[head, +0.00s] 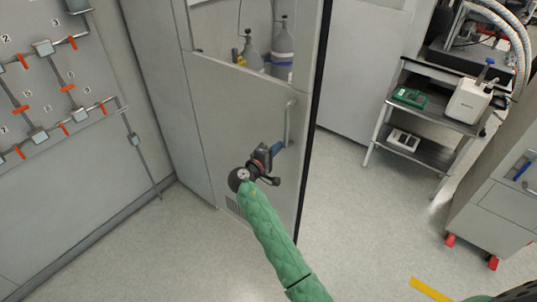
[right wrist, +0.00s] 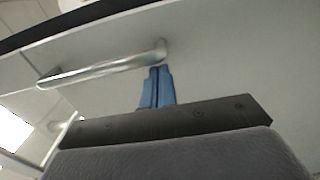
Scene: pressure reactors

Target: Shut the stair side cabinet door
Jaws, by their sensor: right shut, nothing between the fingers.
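The grey cabinet door (head: 225,110) stands upright in the middle of the head view, with a window in its upper part. From this angle I cannot tell how far it is from shut. Its metal bar handle (head: 289,123) is near its right edge, and the handle also shows in the right wrist view (right wrist: 100,69). My right gripper (head: 279,147) is just below the handle, close to the door face. Its blue fingers (right wrist: 157,88) are together and empty, beside the handle's near end in the wrist view. Contact with the door is unclear. My left gripper is out of view.
Gas cylinders (head: 282,48) show through the window. A piped wall panel (head: 50,85) with orange levers is at left. A metal cart (head: 428,153) with equipment stands at right, beside a grey drawer cabinet (head: 497,208). The floor (head: 350,220) right of the door is clear.

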